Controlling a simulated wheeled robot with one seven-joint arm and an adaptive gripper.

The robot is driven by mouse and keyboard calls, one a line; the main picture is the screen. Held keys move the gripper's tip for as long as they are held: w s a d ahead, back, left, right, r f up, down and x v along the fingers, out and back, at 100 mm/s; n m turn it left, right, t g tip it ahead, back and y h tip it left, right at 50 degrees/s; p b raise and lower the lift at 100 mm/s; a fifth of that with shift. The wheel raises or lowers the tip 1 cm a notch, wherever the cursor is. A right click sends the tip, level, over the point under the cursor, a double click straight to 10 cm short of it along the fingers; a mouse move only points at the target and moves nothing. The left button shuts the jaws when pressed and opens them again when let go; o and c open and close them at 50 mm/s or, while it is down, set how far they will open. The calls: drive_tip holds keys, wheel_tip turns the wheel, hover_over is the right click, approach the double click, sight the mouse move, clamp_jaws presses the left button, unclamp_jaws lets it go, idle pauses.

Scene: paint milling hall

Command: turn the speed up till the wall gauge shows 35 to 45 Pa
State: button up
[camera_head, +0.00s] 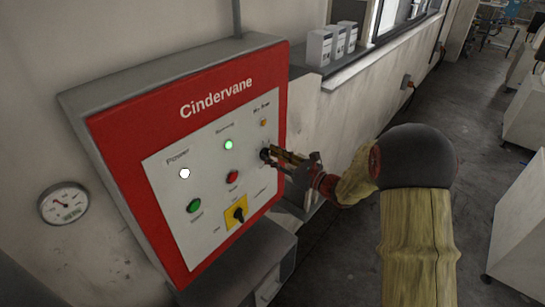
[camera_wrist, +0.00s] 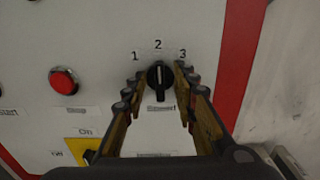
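The black speed knob (camera_wrist: 159,77) is on the red-framed Cindervane panel (camera_head: 187,108), with marks 1, 2 and 3 around it. Its light line stands upright, towards 2. My gripper (camera_wrist: 157,80) has its two fingers on either side of the knob, with a small gap showing at the left finger. In the head view my gripper (camera_head: 272,157) reaches the panel's right side and partly hides the knob. The round wall gauge (camera_head: 63,204) hangs left of the panel. Its needle seems to lean to the upper left, but the numbers are too small to read.
The panel also has a red button (camera_head: 232,177), a green button (camera_head: 194,206) and a black switch on a yellow plate (camera_head: 236,212). A white lamp (camera_head: 184,174) and a green lamp (camera_head: 228,145) look lit. White containers (camera_head: 319,47) stand on a ledge behind.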

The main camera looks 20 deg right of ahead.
drive_tip(key=v, duration=1.2)
